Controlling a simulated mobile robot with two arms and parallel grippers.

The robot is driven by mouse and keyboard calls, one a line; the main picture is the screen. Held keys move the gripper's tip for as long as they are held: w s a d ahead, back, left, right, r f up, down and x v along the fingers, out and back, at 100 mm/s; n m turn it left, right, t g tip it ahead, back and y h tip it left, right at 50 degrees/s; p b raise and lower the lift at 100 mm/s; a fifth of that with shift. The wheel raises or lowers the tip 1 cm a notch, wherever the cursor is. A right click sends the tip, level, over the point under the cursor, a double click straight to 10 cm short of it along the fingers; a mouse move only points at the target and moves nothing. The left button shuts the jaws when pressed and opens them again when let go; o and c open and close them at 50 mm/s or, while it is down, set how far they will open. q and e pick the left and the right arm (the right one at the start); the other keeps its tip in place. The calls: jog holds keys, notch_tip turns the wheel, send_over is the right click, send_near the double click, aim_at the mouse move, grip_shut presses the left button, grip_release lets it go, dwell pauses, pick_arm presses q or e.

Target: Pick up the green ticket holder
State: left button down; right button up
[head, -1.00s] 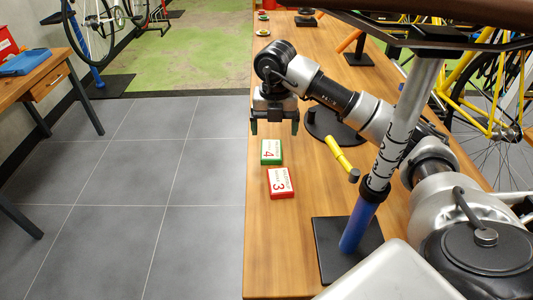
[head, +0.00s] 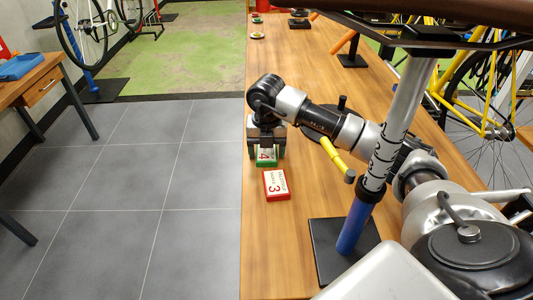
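The green ticket holder (head: 266,157), with a white face marked 4, is on the wooden workbench near its left edge. My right gripper (head: 267,153) is down over it, with one finger at each side of the holder and pointing down. Its upper part is hidden by the gripper. The fingers look apart; whether they touch the holder cannot be told. My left gripper is not in view.
A red ticket holder (head: 276,184) marked 3 lies just in front of the green one. A yellow-handled tool (head: 333,152) and a blue stand post (head: 355,225) on a black base are to the right. Bare bench lies behind the gripper.

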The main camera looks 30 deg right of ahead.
jog(key=c, duration=0.6)
jog(key=shift+r, duration=0.15)
